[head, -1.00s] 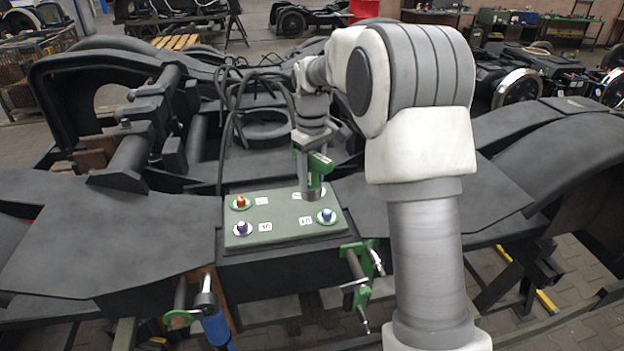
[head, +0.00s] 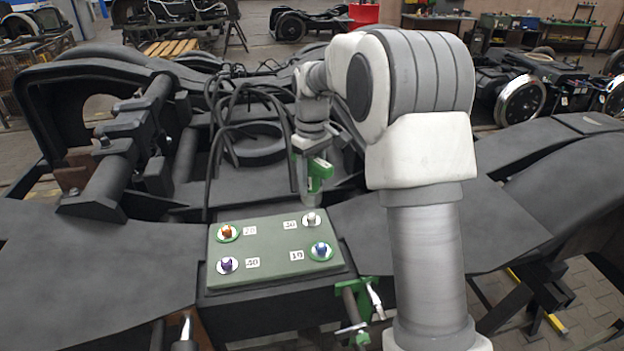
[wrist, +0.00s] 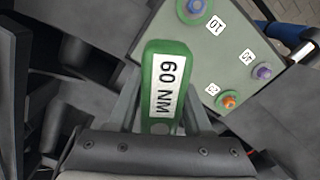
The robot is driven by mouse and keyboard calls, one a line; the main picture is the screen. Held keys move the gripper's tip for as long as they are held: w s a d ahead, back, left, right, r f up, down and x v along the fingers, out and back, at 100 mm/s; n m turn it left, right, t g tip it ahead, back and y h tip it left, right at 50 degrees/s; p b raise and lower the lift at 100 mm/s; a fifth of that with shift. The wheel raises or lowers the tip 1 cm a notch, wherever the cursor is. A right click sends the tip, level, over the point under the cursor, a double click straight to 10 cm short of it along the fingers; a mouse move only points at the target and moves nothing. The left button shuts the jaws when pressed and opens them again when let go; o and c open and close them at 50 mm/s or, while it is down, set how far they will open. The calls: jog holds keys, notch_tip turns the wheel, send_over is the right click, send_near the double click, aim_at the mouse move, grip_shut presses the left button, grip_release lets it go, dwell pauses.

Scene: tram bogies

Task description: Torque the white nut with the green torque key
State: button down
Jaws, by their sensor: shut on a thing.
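The white nut (head: 311,219) stands in the upper right corner of the green-grey plate (head: 275,262) in the head view. My gripper (head: 312,157) is shut on the green torque key (head: 321,173), held upright. The key's grey lower end shows just above the white nut in the picture; whether they touch is unclear, but the nut's top is visible. In the wrist view the green key (wrist: 167,60) sits between my fingers with a "60 NM" label. The white nut does not show there; the key may cover it.
Orange (head: 227,231), purple (head: 227,264) and blue (head: 320,249) nuts share the plate, each beside a number label. Another green-handled tool (head: 352,305) hangs at the plate's right front. Black cables (head: 222,130) rise behind the plate, left of my gripper. Dark bogie frame surrounds it.

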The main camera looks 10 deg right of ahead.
aim_at(312, 215)
jog(key=shift+r, duration=0.1)
dwell(0.3)
jog(key=shift+f+b, duration=1.9)
jog(key=shift+f, duration=1.5)
jog(key=shift+m, duration=1)
jog(key=shift+m, duration=1)
jog(key=shift+p, duration=0.3)
